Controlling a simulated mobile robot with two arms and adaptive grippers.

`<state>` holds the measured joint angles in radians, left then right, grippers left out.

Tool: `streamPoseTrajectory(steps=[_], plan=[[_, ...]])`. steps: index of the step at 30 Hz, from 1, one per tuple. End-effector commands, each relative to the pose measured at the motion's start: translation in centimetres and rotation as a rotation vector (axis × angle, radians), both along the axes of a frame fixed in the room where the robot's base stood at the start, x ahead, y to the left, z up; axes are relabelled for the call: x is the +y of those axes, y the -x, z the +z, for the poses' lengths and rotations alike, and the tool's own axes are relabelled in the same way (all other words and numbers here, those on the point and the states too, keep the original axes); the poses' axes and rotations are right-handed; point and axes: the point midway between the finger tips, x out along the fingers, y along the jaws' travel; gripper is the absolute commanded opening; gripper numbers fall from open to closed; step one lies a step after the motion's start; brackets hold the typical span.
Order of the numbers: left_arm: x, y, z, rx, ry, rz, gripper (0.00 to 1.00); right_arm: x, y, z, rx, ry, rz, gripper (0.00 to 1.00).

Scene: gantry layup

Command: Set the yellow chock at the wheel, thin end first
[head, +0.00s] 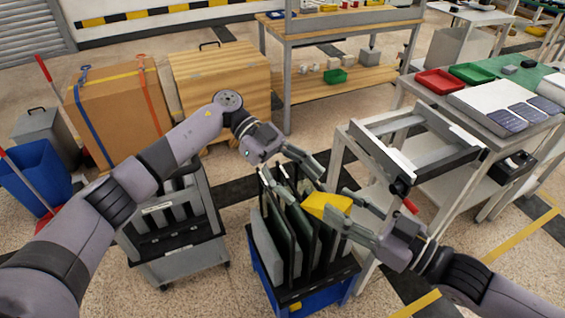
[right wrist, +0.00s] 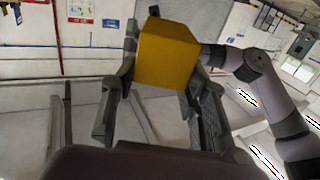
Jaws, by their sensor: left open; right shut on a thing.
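The yellow chock (head: 328,205) is held up over the blue cart (head: 262,290). My right gripper (head: 340,208) is shut on it; in the right wrist view the chock (right wrist: 168,55) sits between its fingers (right wrist: 165,85). My left gripper (head: 300,172) is open and empty, just left of and above the chock, apart from it in the head view. The grey cart (head: 180,262) stands to the left with a small dark caster wheel (head: 162,287) at floor level. Any wheels of the blue cart are hidden.
The blue cart carries upright panels. A metal frame (head: 415,135) rests on a light stand at the right. A wooden crate (head: 220,85), a cardboard box (head: 118,105) and a blue bin (head: 35,175) stand at the left. Some floor is free between the two carts.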

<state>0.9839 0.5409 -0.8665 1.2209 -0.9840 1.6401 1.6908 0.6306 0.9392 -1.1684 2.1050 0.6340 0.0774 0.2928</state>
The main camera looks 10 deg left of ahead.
Motion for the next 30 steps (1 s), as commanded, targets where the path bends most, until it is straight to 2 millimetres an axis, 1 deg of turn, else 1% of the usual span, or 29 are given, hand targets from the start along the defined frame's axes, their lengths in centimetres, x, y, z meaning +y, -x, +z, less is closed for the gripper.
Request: streamPoseTrajectory(steps=[1, 3, 9, 13, 21, 30], plan=[[-0.8, 0.5, -0.4, 0.001, 0.002, -0.002, 0.65, 0.0, 0.0, 0.1, -0.001, -0.002, 0.0, 0.1], [-1.8, 0.9, -0.8, 0.001, 0.001, -0.001, 0.65, 0.0, 0.0, 0.1, -0.001, -0.002, 0.0, 0.1], [-3.6, 1.8, -1.7, 0.0, 0.0, 0.001, 0.65, 0.0, 0.0, 0.1, 0.0, -0.001, 0.0, 0.1], [-4.1, 2.1, -1.9, -0.001, 0.0, 0.002, 0.65, 0.0, 0.0, 0.1, 0.0, -0.001, 0.0, 0.1], [-4.2, 2.1, -1.9, -0.001, 0.001, 0.003, 0.65, 0.0, 0.0, 0.1, 0.0, -0.001, 0.0, 0.1], [-4.1, 2.1, -1.9, -0.002, 0.001, 0.002, 0.45, 0.0, 0.0, 0.1, 0.0, -0.001, 0.0, 0.1]])
